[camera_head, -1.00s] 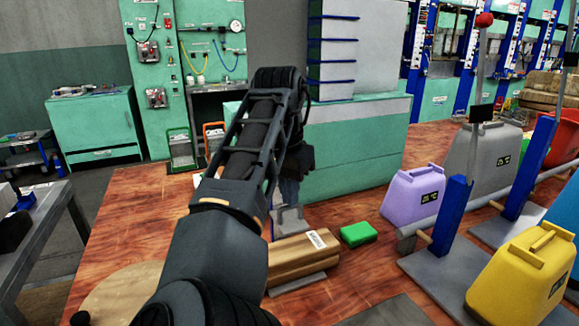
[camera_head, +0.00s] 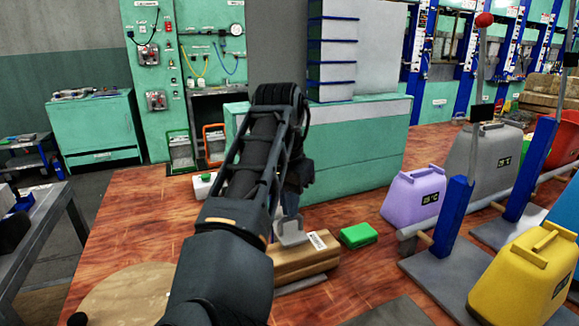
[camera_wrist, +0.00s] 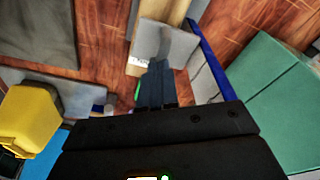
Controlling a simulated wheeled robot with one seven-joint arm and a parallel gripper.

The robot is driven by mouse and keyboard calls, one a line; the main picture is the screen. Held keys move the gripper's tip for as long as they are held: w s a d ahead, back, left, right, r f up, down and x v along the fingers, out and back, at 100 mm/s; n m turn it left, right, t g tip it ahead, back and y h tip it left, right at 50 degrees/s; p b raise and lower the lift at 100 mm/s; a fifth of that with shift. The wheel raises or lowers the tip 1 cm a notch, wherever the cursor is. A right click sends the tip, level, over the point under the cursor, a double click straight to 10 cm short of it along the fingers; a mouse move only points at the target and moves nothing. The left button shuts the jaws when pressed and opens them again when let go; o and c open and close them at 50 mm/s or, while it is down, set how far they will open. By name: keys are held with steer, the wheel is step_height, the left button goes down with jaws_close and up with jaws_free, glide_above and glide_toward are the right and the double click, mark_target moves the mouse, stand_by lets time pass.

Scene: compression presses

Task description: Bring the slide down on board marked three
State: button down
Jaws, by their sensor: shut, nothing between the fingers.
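A light-brown wooden board (camera_head: 300,262) with a white label lies on the floor just beyond my forearm. The label's marking is too small to read. A grey metal piece (camera_head: 292,232) stands at the board's far side, close above or on it; I cannot tell if they touch. Much of this press is hidden behind my arm. In the wrist view, the board (camera_wrist: 165,12) and grey metal piece (camera_wrist: 170,42) lie just past my gripper (camera_wrist: 157,66). Its dark fingers are shut and empty, overlapping the grey piece in the picture; contact is unclear.
A green block (camera_head: 358,235) lies right of the board. Purple (camera_head: 412,195) and yellow (camera_head: 520,275) containers stand near a blue post (camera_head: 452,215) on a grey base. A teal cabinet (camera_head: 360,165) blocks the back.

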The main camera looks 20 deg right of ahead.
steer(key=shift+f+b, duration=0.5)
steer(key=shift+f, duration=1.2)
steer(key=shift+r, duration=0.1)
steer(key=shift+r+p, duration=2.95)
steer(key=shift+p, duration=0.05)
